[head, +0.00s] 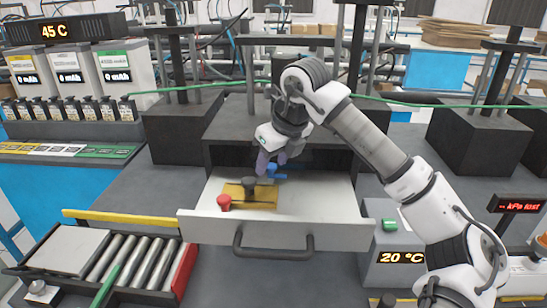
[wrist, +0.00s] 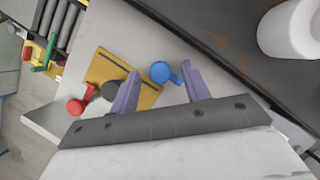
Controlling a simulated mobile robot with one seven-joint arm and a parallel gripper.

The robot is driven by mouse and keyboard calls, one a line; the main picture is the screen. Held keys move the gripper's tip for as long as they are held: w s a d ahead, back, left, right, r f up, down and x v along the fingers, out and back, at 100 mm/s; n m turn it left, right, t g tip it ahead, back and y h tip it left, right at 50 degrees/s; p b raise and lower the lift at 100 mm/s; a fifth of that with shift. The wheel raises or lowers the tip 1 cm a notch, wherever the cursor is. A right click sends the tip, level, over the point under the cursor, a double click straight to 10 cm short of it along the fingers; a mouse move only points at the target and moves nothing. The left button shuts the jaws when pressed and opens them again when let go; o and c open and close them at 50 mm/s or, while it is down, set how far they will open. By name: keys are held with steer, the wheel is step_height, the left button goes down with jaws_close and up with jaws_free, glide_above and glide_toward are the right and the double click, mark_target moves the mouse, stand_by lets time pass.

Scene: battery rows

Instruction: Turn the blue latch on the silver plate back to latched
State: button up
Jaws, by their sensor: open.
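In the wrist view the blue latch (wrist: 160,72) has a round head and a short arm pointing to the lower right. My gripper (head: 272,162) hangs over the drawer, its purple fingers apart. In the wrist view my gripper (wrist: 159,68) has the blue latch between its fingertips, the arm end close to the right finger. I cannot tell if they touch.
A red latch (head: 224,203) and a black latch (head: 249,185) are on the same plate, the black one close to my left finger. The drawer (head: 330,204) is pulled out, with bare floor on its right. Dark cabinet (head: 215,128) walls stand behind.

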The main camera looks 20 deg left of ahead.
steer(key=shift+c, duration=0.5)
steer(key=c, duration=0.9)
